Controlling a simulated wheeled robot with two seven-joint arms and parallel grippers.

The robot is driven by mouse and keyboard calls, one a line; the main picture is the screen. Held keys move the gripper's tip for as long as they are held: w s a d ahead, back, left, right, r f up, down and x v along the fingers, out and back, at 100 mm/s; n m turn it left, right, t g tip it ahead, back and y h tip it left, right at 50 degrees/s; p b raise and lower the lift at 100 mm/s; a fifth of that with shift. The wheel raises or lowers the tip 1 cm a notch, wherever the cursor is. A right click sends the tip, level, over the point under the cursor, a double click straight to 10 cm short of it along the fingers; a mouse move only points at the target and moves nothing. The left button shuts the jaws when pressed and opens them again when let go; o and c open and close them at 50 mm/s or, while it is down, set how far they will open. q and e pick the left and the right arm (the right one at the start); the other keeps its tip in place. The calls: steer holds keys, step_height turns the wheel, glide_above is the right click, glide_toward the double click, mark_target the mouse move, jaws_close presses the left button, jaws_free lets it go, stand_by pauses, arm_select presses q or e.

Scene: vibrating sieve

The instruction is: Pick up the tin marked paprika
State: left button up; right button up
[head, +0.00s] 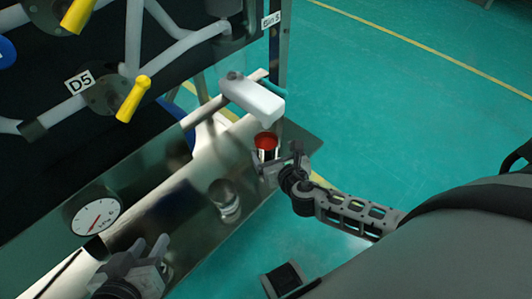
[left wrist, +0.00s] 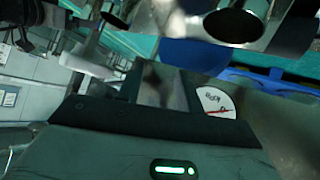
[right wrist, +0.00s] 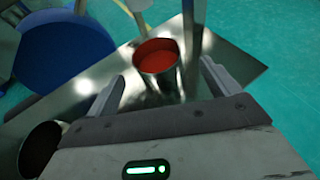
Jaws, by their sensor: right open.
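A small metal tin with red contents (head: 266,152) stands near the far end of the steel shelf. No word on it can be read. My right gripper (head: 283,166) is open right beside it. In the right wrist view the red-filled tin (right wrist: 160,75) sits between and slightly beyond the open fingertips (right wrist: 162,74), with gaps on both sides. A second metal tin (head: 226,202) stands nearer on the shelf; its inside looks dark in the right wrist view (right wrist: 38,148). My left gripper (head: 150,250) is over the near part of the shelf, fingers apart and empty.
The steel shelf (head: 170,215) carries a round dial (head: 95,210) at its left. A white block-shaped part (head: 253,98) overhangs just behind the red-filled tin. Pipes with yellow handles (head: 133,98) are on the dark panel at the upper left. Green floor lies open to the right.

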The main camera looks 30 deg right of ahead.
mark_target(262, 137)
steer(key=shift+w+d+f, duration=0.1)
steer(key=shift+w+f, duration=0.2)
steer(key=shift+w, duration=0.35)
steer(key=b+x, duration=0.2)
steer(key=x, duration=0.2)
steer(key=shift+w, duration=0.55)
arm_select(q)
steer(key=shift+w+d+r+t+h, duration=0.1)
steer(key=shift+d+r+t+h, duration=0.1)
steer(key=shift+r+t, duration=0.25)
steer(key=shift+w+d+r+t+h, duration=0.1)
steer(key=shift+d+r+t+h, duration=0.1)
steer(key=shift+r+t, duration=0.2)
arm_select(e)
steer(key=c, duration=1.2)
steer(key=shift+r, duration=0.1)
